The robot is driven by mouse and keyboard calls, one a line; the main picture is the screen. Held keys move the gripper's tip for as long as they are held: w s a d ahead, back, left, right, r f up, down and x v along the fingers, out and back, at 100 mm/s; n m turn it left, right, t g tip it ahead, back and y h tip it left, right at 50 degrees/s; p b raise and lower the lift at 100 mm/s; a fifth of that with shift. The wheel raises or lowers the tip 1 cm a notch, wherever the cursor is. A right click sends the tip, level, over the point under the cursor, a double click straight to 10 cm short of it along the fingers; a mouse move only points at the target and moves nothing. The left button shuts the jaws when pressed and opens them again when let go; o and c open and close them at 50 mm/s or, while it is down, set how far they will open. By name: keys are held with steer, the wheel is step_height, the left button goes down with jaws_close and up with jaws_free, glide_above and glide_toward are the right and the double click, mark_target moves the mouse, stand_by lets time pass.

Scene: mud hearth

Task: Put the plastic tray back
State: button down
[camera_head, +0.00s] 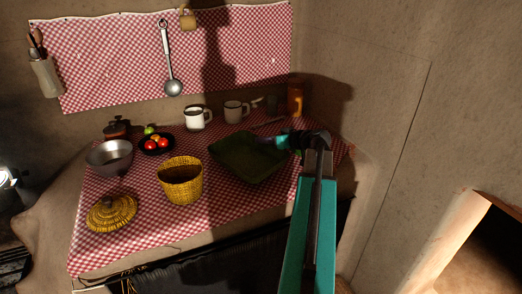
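A dark green tray (240,166) rests at or just above the red-and-white checked cloth on the counter, right of the middle. I cannot tell whether it touches the cloth. My gripper (264,140) reaches in from the lower right and is at the tray's far right rim. Its fingertips overlap the rim in this view. They are small and dark, so I cannot tell whether they are closed on the rim or only beside it.
A yellow woven basket (181,182) stands left of the tray, its lid (111,213) farther left. Two white mugs (195,119) and an orange-brown container (295,99) stand behind. A metal bowl (110,155) and a dark bowl of tomatoes (157,146) are left. Cloth in front is clear.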

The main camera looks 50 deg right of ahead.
mark_target(263, 148)
steer(key=shift+f, duration=0.15)
steer(key=shift+f, duration=1.75)
steer(key=shift+f, duration=0.15)
steer(key=c, duration=2)
jaws_free()
steer(key=shift+r, duration=0.2)
steer(key=v, duration=1.2)
steer(key=shift+b, duration=0.35)
steer(key=shift+r, duration=0.1)
